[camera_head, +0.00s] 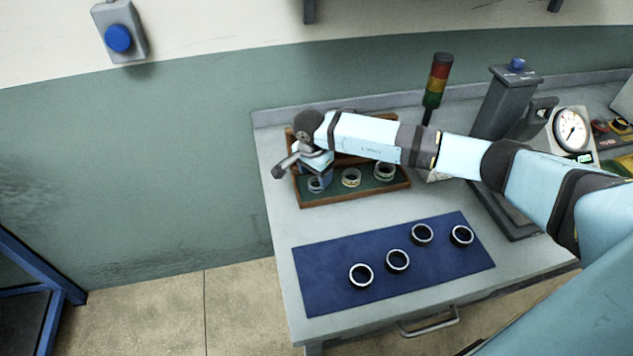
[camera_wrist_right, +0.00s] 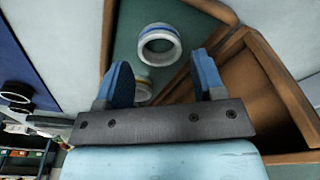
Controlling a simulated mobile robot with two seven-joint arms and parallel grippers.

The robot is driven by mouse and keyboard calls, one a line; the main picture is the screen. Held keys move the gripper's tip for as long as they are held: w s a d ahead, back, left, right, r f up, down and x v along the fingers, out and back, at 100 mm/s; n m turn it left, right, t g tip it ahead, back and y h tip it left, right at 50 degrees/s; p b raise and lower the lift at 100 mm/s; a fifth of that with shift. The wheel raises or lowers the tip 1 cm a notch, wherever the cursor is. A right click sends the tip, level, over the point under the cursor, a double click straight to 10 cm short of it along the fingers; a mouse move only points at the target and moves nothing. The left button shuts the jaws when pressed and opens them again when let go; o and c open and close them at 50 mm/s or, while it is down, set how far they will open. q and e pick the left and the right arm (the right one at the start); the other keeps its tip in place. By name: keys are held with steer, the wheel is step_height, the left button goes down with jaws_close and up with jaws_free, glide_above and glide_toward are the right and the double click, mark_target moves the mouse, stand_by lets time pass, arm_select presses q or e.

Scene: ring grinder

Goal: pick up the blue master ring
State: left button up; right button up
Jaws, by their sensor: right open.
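The blue master ring (camera_wrist_right: 160,45) is a pale ring with a blue band, lying on the green floor of a wooden tray (camera_head: 357,197). In the head view it is the leftmost ring (camera_head: 316,187) in the tray, partly hidden by my right gripper (camera_head: 318,170). In the right wrist view my right gripper (camera_wrist_right: 164,80) is open and empty, its two blue fingers spread apart. The ring shows beyond the fingertips, roughly centred between them and apart from them. My left gripper is not in view.
A yellow-banded ring (camera_head: 351,178) and another ring (camera_head: 384,172) lie right of it in the tray. Several dark rings sit on a blue mat (camera_head: 325,290) in front. A signal tower (camera_head: 437,82), a grey press-like machine (camera_head: 502,105) and a dial gauge (camera_head: 571,130) stand to the right.

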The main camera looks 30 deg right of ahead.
mark_target(317, 186)
steer(key=shift+d+f, duration=0.1)
steer(key=shift+f, duration=1.4)
steer(key=c, duration=0.7)
